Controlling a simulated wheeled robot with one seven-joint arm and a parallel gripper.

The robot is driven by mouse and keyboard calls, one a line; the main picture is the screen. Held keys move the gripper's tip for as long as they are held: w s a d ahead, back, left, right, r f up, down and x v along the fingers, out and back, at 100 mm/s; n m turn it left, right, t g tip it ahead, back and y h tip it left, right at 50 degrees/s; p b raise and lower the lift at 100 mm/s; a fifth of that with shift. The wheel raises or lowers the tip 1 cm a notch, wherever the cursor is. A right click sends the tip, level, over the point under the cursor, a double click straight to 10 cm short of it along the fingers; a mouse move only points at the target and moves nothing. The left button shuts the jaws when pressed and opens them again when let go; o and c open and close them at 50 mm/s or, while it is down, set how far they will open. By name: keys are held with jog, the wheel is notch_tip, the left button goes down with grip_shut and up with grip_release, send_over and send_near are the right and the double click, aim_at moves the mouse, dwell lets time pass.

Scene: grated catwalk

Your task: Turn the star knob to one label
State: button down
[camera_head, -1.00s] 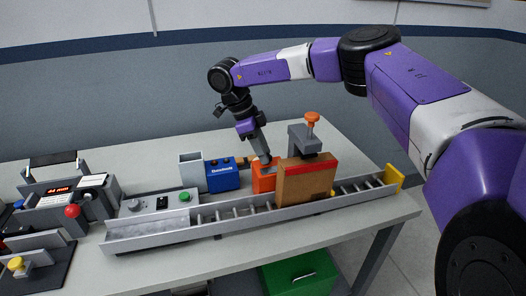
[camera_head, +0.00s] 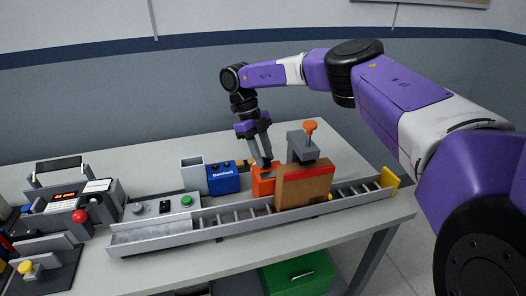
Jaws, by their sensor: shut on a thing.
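An orange box (camera_head: 262,187) stands on the bench behind the long grey conveyor. My gripper (camera_head: 264,164) points down at the top of this box, with its two grey fingers around something small there. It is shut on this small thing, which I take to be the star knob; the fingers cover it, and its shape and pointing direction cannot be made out. No labels around it are readable. The cardboard box in front hides the lower right of the orange box.
The cardboard box (camera_head: 304,187) sits on the grey conveyor (camera_head: 225,222), close in front. A grey post with an orange knob (camera_head: 310,126) rises just right of my gripper. A blue box (camera_head: 222,178) stands to the left.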

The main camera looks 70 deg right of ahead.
jog(key=m+p, duration=0.1)
jog(key=m, duration=0.1)
jog(key=m+y+p, duration=0.1)
jog(key=shift+d+r+m+t+p, duration=0.15)
jog(key=shift+r+m+t+p, duration=0.1)
jog(key=shift+m+t+p, duration=0.15)
jog(key=m+y+p, duration=0.1)
jog(key=m+p, duration=0.2)
jog(key=shift+s+d+m+t, duration=0.1)
jog(key=shift+s+m+t, duration=0.05)
jog(key=shift+m+t, duration=0.2)
jog(key=m+t+p, duration=0.1)
jog(key=m+p, duration=0.1)
jog(key=p, duration=0.1)
jog(key=shift+m+y, duration=0.25)
jog(key=shift+y, duration=0.15)
jog(key=shift+s+d+f+m+t+p, duration=0.1)
jog(key=shift+m+t+p, duration=0.15)
jog(key=shift+m+p, duration=0.3)
jog(key=shift+f, duration=0.1)
jog(key=c, duration=1)
grip_release()
